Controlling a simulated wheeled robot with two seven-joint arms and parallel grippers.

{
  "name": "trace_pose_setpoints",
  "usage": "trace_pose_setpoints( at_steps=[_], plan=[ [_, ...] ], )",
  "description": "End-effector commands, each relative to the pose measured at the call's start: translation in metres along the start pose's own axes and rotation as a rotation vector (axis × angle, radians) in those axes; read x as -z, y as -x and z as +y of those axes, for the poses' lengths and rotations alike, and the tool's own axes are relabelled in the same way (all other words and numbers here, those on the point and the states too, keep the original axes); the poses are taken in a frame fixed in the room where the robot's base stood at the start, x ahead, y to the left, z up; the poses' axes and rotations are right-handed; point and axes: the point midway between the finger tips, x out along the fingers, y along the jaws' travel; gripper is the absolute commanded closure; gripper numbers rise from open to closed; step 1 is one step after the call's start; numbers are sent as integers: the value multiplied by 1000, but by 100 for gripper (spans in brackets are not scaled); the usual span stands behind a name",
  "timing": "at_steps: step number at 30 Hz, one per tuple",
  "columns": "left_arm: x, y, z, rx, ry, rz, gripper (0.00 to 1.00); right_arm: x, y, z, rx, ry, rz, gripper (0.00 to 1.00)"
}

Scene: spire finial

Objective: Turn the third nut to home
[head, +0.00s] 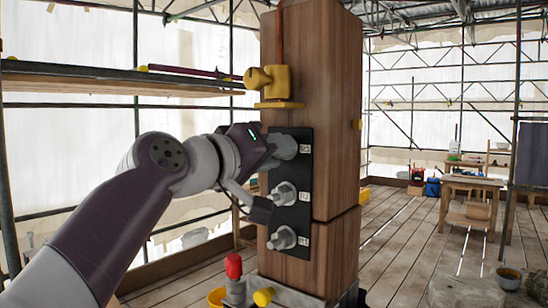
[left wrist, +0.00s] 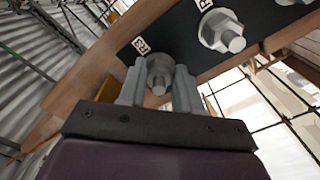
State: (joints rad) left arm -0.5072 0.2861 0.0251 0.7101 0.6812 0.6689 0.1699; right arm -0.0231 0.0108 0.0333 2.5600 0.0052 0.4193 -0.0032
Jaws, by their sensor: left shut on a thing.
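A black plate (head: 306,172) on the wooden post holds three grey hex nuts on studs in an upright row. My left gripper (head: 272,150) is at the top nut (head: 285,147). In the left wrist view the gripper (left wrist: 160,90) has its two fingers on either side of this nut (left wrist: 160,72), shut on it. The middle nut (head: 284,193) and the bottom nut (head: 284,238) are free; the middle one also shows in the left wrist view (left wrist: 221,32). My right gripper is not in view.
A yellow fitting (head: 272,82) juts from the post just above the plate. A red-capped part (head: 234,267) stands by the post's foot. Scaffold planks (head: 110,80) run at the left. A workbench (head: 473,190) stands far right, with open plank floor before it.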

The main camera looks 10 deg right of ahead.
Motion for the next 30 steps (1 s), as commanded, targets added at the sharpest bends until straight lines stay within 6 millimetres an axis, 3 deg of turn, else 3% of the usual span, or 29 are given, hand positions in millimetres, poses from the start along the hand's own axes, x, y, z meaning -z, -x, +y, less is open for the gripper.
trace_pose_setpoints(
  at_steps=[30],
  plan=[
    [3,1,-2,0,-924,6,97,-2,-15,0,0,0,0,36]
  ],
)
